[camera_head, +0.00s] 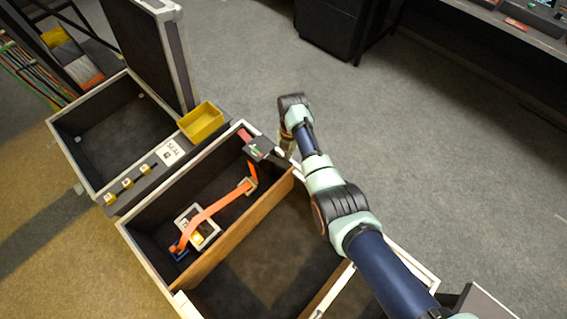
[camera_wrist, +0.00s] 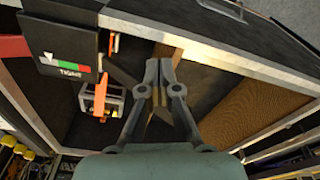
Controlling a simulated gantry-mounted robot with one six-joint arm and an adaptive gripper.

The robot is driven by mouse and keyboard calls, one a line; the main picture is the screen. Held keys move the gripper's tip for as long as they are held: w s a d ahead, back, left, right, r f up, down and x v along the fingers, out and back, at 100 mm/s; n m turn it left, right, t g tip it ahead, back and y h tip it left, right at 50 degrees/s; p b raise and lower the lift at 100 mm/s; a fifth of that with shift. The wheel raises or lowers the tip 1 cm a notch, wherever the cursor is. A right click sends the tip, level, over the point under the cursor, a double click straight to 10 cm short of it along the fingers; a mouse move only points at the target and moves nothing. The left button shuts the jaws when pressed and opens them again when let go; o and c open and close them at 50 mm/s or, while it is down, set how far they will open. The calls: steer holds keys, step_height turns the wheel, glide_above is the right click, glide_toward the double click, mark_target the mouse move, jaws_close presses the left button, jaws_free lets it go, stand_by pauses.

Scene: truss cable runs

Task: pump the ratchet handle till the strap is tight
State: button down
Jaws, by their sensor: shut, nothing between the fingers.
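An orange strap (camera_head: 210,212) runs across the dark left compartment of an open case, over a pale-framed block (camera_head: 207,222). The strap and block also show in the wrist view, strap (camera_wrist: 101,97) and block (camera_wrist: 116,105). A dark gauge panel (camera_wrist: 72,32) has a red, white and green band marked "TIGHT". My gripper (camera_wrist: 160,65) is shut and empty, right of the panel. In the head view it hangs beside the case rim (camera_head: 287,150).
A wooden divider (camera_head: 235,238) splits the case (camera_head: 135,245); its metal-edged rim surrounds my gripper's area. A yellow bin (camera_head: 202,121) stands near the gauge. Another open case (camera_head: 62,140) lies to the left.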

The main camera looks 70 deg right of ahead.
steer(key=shift+a, duration=0.2)
step_height(320, 180, up, 12)
steer(key=d, duration=0.1)
stand_by(0.3)
steer(key=shift+d+f, duration=0.1)
stand_by(0.4)
